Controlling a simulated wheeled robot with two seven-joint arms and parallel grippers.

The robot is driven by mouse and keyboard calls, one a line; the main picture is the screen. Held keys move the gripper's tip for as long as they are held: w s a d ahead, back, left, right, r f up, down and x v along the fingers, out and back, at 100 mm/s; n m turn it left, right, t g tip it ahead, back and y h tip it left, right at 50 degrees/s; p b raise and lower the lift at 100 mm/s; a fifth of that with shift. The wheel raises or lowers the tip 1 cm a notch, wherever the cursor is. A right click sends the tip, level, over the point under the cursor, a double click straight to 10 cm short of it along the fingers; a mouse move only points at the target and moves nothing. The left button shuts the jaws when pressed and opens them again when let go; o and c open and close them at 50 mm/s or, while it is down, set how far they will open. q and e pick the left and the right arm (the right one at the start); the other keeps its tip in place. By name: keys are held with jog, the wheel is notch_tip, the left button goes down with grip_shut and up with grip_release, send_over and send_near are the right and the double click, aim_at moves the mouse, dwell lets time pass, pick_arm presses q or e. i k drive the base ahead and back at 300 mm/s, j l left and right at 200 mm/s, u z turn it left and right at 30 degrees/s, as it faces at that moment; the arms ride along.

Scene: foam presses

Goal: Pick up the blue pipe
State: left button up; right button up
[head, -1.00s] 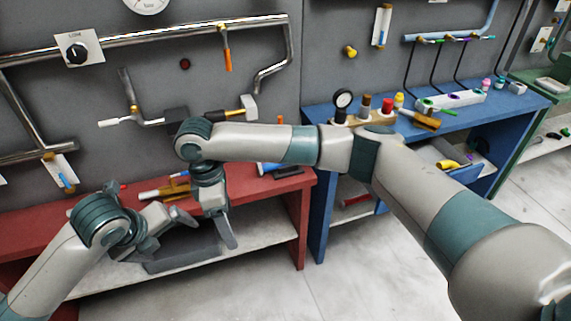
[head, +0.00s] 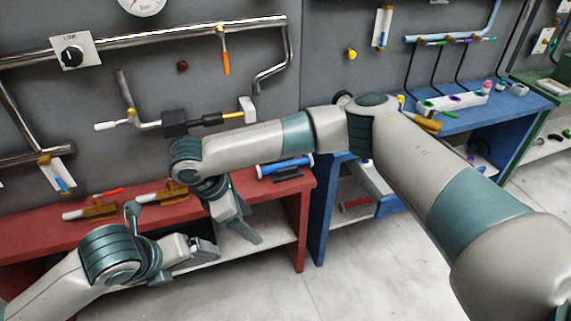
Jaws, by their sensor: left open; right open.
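The blue pipe (head: 287,165) lies at the right end of the red bench (head: 298,190), slightly tilted across the picture, beside a small black block (head: 288,176). My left gripper (head: 208,248) is further left and lower, in front of the bench. It is seen from the side, so its finger gap is hard to make out. Neither gripper holds anything visible.
Brass-and-white valve parts (head: 97,208) lie on the red bench to the left. Pipes and a black fitting (head: 175,123) are on the grey wall above. A blue bench (head: 450,130) with a white block (head: 455,101) stands to the right. Clear floor (head: 350,260) lies ahead.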

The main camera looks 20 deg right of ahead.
aim_at(308, 161)
jog(key=i+l, duration=1.15)
jog(key=l, duration=0.1)
